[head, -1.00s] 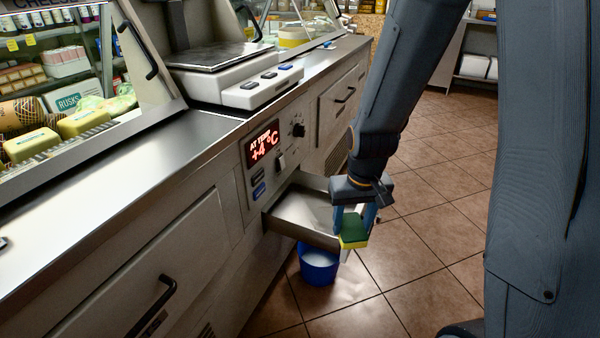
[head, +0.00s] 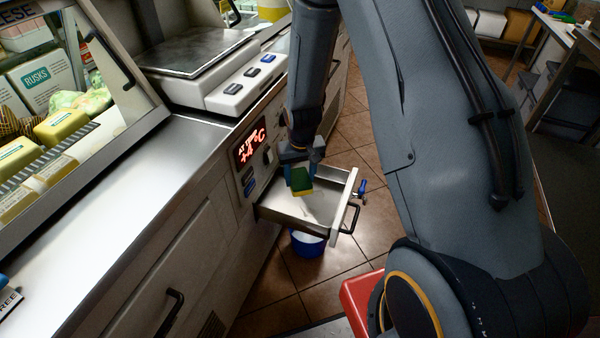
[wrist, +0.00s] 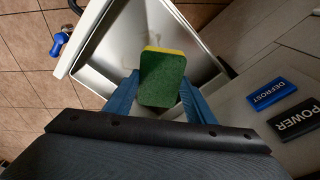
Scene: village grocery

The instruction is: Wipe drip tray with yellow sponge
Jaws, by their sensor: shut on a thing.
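The drip tray (head: 281,208) is a shallow metal drawer pulled out from the counter front below the red temperature display. A whitish patch shows on its floor. The yellow sponge (head: 302,193) has a green scouring side. My gripper (head: 300,170) is shut on the sponge and holds it over the tray, near the counter side. In the wrist view the blue fingers (wrist: 160,95) grip the sponge (wrist: 161,80) from both sides, with the tray (wrist: 130,35) behind it. I cannot tell whether the sponge touches the tray floor.
A black handle (head: 350,217) and a blue tap (head: 361,187) are on the tray's outer end. A blue bucket (head: 307,245) stands on the floor beneath. The scale (head: 210,75) sits on the counter above. A red object (head: 355,300) is beside my base.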

